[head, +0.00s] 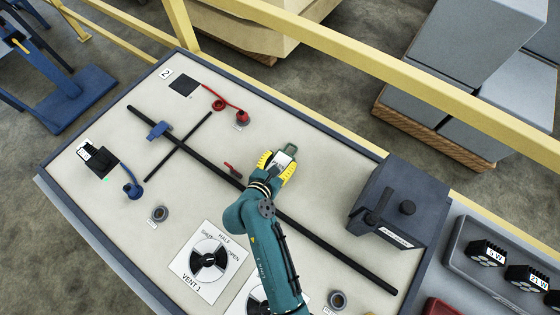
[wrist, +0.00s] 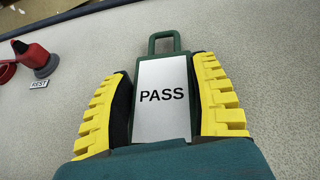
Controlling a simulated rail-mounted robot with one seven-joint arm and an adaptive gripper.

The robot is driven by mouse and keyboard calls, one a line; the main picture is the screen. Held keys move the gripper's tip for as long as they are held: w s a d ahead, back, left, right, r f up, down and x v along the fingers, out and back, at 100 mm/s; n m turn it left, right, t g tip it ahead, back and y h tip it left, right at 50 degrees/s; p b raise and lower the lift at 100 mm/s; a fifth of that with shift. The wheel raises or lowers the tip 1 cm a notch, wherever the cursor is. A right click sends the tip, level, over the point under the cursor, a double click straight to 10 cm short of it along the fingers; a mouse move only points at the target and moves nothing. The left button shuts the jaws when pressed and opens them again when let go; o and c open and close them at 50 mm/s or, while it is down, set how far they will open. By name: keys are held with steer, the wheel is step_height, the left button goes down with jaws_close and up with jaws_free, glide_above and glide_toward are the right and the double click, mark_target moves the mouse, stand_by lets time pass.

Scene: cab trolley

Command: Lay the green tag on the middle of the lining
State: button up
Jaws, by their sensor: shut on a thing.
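The green tag (head: 291,150) has a white face that reads PASS in the wrist view (wrist: 162,97) and a green loop at its far end. My gripper (head: 278,166) has its yellow-padded fingers closed on the two long sides of the tag, as the wrist view (wrist: 162,80) shows. The tag's face is up and its loop points away from my wrist. The pale lining (head: 330,185) lies under the tag, to the upper right of the long black bar. I cannot tell whether the tag touches it.
A black bar (head: 325,240) runs diagonally across the lining. A red plug (head: 242,117) on a cord sits upper left of my gripper, by a REST label (wrist: 39,84). A dark grey box (head: 400,205) stands to the right. A yellow rail (head: 400,80) runs behind. Bare lining surrounds the tag.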

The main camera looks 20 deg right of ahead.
steer(key=shift+f, duration=0.1)
steer(key=o, duration=1.1)
steer(key=shift+o, duration=0.2)
